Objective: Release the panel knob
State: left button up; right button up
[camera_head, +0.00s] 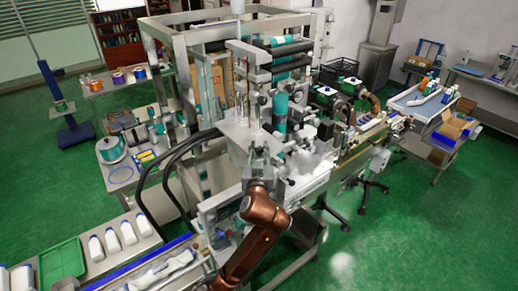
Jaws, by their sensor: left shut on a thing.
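The sleeve applicator (240,130), a machine with a metal frame, rollers and teal parts, stands in the middle of the camera_head view. My brown left arm rises from the bottom centre. My left gripper (259,160) is at its upper end, against the front of the machine. It is shut on the panel knob, which is small and mostly hidden by the fingers. My right gripper is not in view.
A conveyor (150,275) runs at lower left, beside white bottles (112,240) and a green tray (62,262). Black hoses (165,175) loop left of my arm. Another conveyor (365,145) leads right. Green floor (400,230) is open at lower right.

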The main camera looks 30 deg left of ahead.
pick_arm(q)
grip_shut()
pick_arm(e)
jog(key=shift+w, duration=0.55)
pick_arm(q)
jog(key=shift+f, duration=0.1)
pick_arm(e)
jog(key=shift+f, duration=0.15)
